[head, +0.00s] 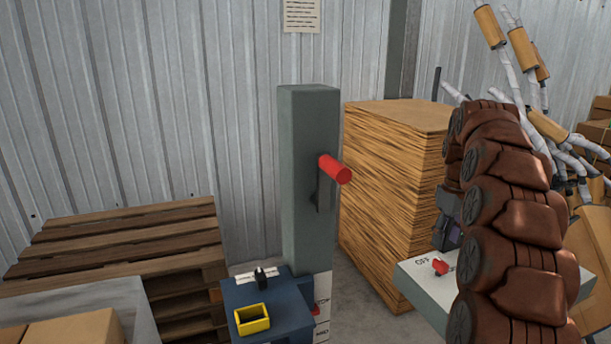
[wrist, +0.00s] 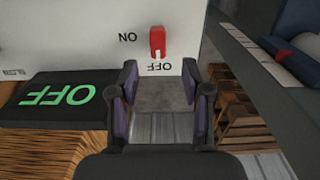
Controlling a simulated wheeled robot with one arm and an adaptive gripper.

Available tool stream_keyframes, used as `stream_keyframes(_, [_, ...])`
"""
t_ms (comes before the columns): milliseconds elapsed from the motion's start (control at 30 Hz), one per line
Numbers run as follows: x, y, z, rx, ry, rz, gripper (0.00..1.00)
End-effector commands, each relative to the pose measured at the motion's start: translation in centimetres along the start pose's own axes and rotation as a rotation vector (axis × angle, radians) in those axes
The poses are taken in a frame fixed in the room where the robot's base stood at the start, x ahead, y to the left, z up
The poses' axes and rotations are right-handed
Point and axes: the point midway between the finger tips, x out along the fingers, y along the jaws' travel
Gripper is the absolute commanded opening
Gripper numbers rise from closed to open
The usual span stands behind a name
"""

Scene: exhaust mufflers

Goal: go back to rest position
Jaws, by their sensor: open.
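My gripper (wrist: 160,90) is open in the wrist view, with nothing between its dark, purple-padded fingers. In the head view my gripper (head: 449,222) is partly hidden behind my brown arm. It is just above a white panel (head: 427,288) with a small red switch (head: 440,267). In the wrist view the red switch (wrist: 157,41) is beyond the fingertips and apart from them, beside upside-down ON and OFF labels. A black display (wrist: 57,97) shows OFF in green, also upside down.
A grey post (head: 308,180) with a red-handled lever (head: 335,169) stands left of my arm. A blue box (head: 266,308) with a yellow bracket (head: 252,319) is at its foot. A cardboard stack (head: 395,180) stands behind. Wooden pallets (head: 120,250) are at left, white-wrapped pipes (head: 520,75) at right.

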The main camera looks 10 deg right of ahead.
Motion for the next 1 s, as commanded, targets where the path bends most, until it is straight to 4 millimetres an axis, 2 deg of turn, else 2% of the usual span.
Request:
stream_keyframes(167, [-0.9, -3.2, 0.7, -0.006, -0.006, -0.012, 0.48])
stream_keyframes(467, [-2.0, -10.8, 3.6, -0.001, -0.025, -0.030, 0.48])
stream_keyframes(667, [-2.2, -15.5, 6.5, 0.013, -0.038, -0.036, 0.48])
stream_keyframes(1000, [-1.2, -22.6, 13.0, 0.056, -0.076, -0.038, 0.48])
